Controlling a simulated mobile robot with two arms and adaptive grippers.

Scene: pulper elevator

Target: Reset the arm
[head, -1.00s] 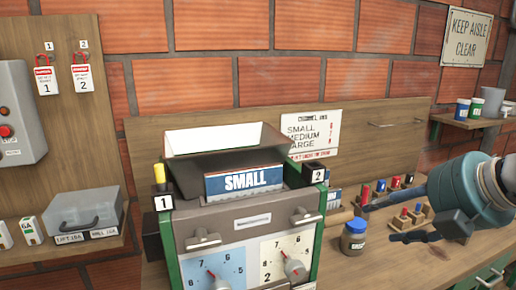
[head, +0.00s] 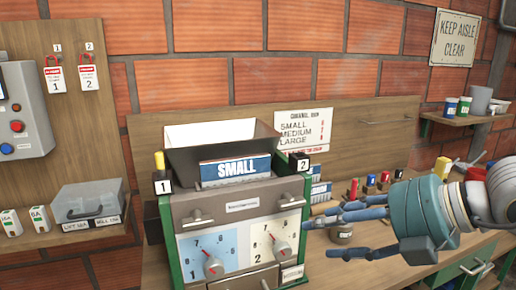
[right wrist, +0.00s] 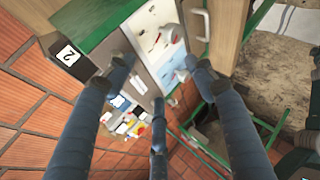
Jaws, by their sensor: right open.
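My right gripper (head: 338,232) comes in from the right in the head view. Its dark blue fingers are spread and empty, pointing left towards the green-framed machine (head: 235,212). The fingertips are close to the machine's right side; I cannot tell whether they touch it. In the right wrist view the open fingers (right wrist: 157,72) have nothing held between them, and the machine's dial panel (right wrist: 158,35) lies beyond. A small jar (head: 341,233) is partly hidden behind the fingers. My left gripper is not in view.
The machine carries a hopper (head: 225,133), a SMALL sign (head: 236,170) and two dials. Coloured pegs (head: 370,181) stand on the wooden bench behind my gripper. A control box (head: 22,110) and a clear-covered box (head: 88,200) are at the left. A shelf (head: 468,120) holds cups.

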